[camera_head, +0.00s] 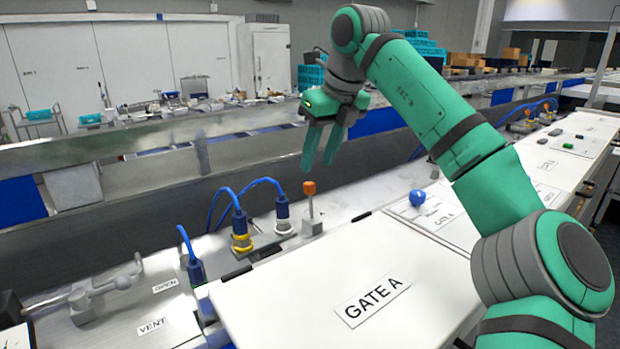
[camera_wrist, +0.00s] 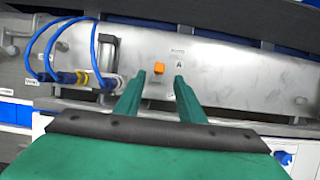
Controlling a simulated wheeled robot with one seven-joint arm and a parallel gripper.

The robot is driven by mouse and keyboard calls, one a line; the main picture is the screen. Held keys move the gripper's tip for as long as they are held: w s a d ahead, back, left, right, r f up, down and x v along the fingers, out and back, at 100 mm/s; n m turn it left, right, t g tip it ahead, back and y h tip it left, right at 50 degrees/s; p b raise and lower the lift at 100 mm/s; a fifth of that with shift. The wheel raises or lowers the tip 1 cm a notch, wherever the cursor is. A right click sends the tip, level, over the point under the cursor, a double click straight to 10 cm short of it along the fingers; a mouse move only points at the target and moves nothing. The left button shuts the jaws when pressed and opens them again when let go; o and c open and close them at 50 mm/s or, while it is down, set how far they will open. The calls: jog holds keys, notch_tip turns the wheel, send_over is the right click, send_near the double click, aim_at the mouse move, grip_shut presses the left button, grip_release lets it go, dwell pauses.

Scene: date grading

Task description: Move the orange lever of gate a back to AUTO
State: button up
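In the wrist view the orange knob (camera_wrist: 160,68) lies between and just beyond the fingertips. Small labels, one seeming to read AUTO (camera_wrist: 178,50) and one reading A (camera_wrist: 179,65), are right of the knob there. My gripper (camera_head: 318,166) points down with its green fingers apart and empty. It is above the lever, apparently not touching it. In the wrist view my gripper (camera_wrist: 160,76) also shows a gap.
Blue cables with connectors (camera_head: 240,232) rise left of the lever. A blue knob (camera_head: 417,198) sits on a panel to the right. A metal valve handle (camera_head: 105,288) is at lower left, by OPEN and VENT labels. Space above the GATE A cover is clear left of my arm.

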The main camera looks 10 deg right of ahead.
aim_at(310, 183)
jog(key=x, duration=0.7)
jog(key=shift+s+d, duration=0.1)
grip_shut()
